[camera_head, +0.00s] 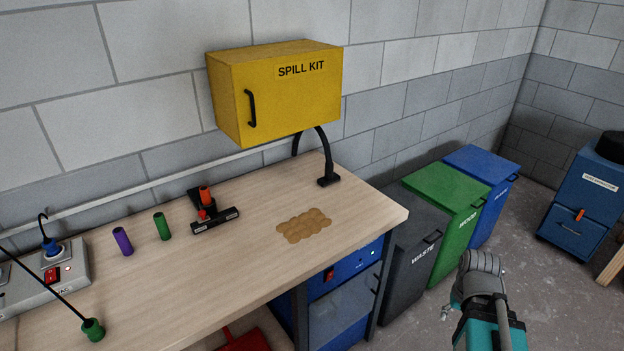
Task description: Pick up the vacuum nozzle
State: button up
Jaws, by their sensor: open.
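A black nozzle (328,180) sits on the bench at its back right, on the end of an arched black hose (325,148). The hose rises near the wall, just below the yellow cabinet. The nozzle looks like the vacuum nozzle, and nothing is holding it. Part of my arm, grey and teal (490,325), shows at the lower right, in front of the bins and apart from the bench. I cannot make out gripper jaws in this view.
A yellow spill kit cabinet (285,90) hangs low over the nozzle. A tan patch (304,225) lies on the bench (200,285). Left are a black-orange tool (215,220), green (162,226) and purple (122,241) cylinders, and a socket box (75,280). Bins (445,195) stand right.

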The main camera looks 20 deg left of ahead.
aim_at(330, 177)
jog(key=u, duration=1.1)
